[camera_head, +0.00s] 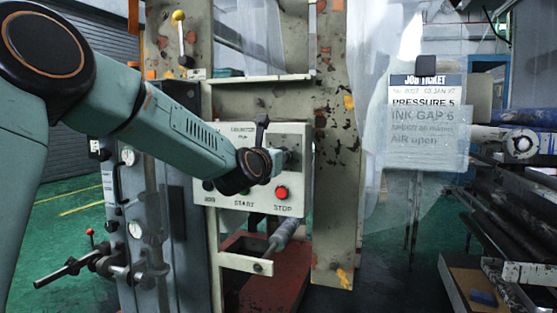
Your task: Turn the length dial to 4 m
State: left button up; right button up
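A pale control panel (298,197) is mounted on the worn machine frame, with a red STOP button (281,193) and START and JOG labels along its lower edge. A dark round knob (291,158) shows on the panel's right side. It may be the length dial, but its scale and setting cannot be read. My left arm reaches in from the left, and its wrist covers the panel's middle. My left gripper (277,160) is at the panel, close beside the knob. Its fingers are mostly hidden, so contact is unclear. My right gripper is out of view.
A job ticket (425,95) hangs at right, reading pressure 5, ink gap 6 and air open; one line is blurred. A yellow-knobbed lever (180,33) stands above. Gauges and a valve handle (66,270) are at lower left. Rolls (520,143) fill a right-hand rack.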

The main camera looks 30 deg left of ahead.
pick_arm(q)
jog(key=shift+r+n, duration=0.1)
jog(key=shift+n, duration=0.3)
jog(key=o, duration=1.2)
jog(key=shift+c, duration=0.2)
notch_tip(320, 180, up, 10)
dwell(0.3)
